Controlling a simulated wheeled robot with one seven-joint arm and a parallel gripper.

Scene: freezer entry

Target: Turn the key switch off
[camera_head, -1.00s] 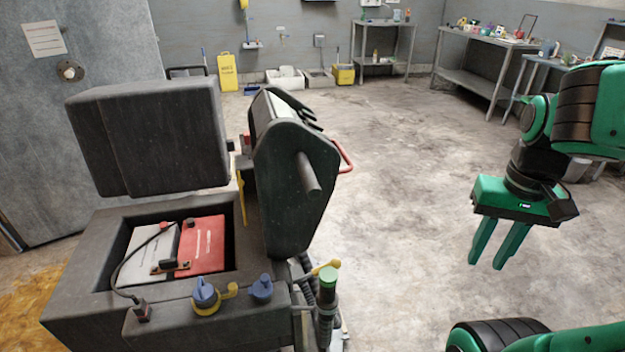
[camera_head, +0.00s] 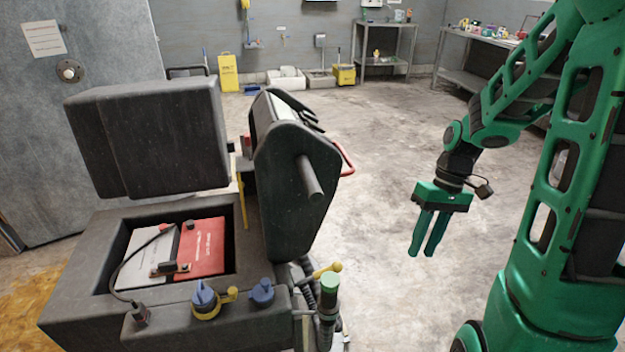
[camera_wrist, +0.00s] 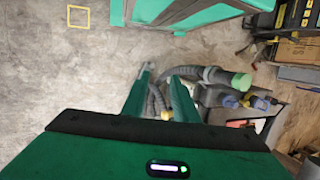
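A blue knob (camera_head: 205,298) with a yellow tab sits on the front ledge of the dark machine (camera_head: 80,318). A second, plain blue knob (camera_head: 262,291) sits just right of it. I cannot tell for sure which is the key switch. My gripper (camera_head: 422,252) hangs in free air right of the machine, apart from both knobs. Its fingers point down with a gap between them, and it is empty. They also show in the wrist view (camera_wrist: 164,72).
A green-capped post (camera_head: 329,284) and a yellow-knobbed lever (camera_head: 327,270) stand between the knobs and my gripper. A red and white battery (camera_head: 201,246) with a cable lies in the machine's open bay, beside the raised cover (camera_head: 150,140). Open floor (camera_head: 385,150) lies behind.

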